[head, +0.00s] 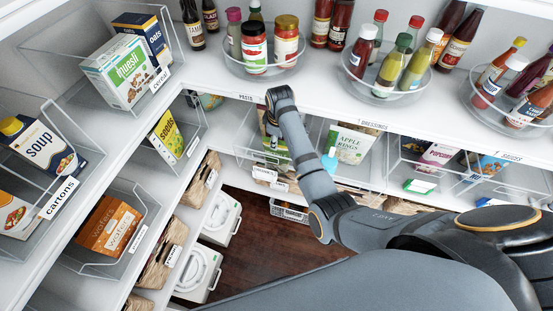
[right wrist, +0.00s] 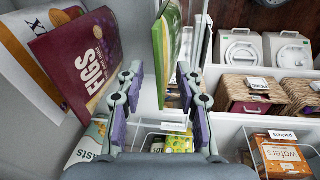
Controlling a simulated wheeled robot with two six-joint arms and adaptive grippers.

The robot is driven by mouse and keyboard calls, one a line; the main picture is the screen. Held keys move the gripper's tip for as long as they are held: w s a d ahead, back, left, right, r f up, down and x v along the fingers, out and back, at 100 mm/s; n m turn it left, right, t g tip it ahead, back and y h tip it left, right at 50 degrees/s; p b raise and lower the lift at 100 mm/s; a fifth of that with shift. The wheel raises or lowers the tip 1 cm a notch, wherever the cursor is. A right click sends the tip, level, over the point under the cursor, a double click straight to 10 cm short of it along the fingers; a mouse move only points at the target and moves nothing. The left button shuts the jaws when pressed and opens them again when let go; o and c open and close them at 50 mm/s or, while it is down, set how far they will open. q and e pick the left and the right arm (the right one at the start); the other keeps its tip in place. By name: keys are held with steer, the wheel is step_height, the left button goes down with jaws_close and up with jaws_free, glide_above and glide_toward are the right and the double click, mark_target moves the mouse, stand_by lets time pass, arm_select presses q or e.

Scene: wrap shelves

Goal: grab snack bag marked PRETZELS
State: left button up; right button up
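I cannot read PRETZELS on any bag in either view. In the right wrist view my right gripper (right wrist: 160,88) is open, its two fingers apart. A green bag (right wrist: 170,40) stands nearly edge-on just beyond and between the fingertips; its label is not readable. A maroon bag marked FIGS (right wrist: 82,58) leans to the left of the fingers, with a pale bag (right wrist: 35,40) behind it, only partly readable. My left gripper is out of view.
In the head view a yellow-green seeds bag (head: 166,137) and an apple rings bag (head: 348,144) stand in clear bins on the lower shelf. The upper shelf edge (head: 320,118) overhangs them. Round trays of jars and bottles stand above. A wafers box (right wrist: 283,157) is at lower right in the wrist view.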

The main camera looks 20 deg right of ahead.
steer(key=shift+f, duration=0.25)
steer(key=shift+c, duration=0.3)
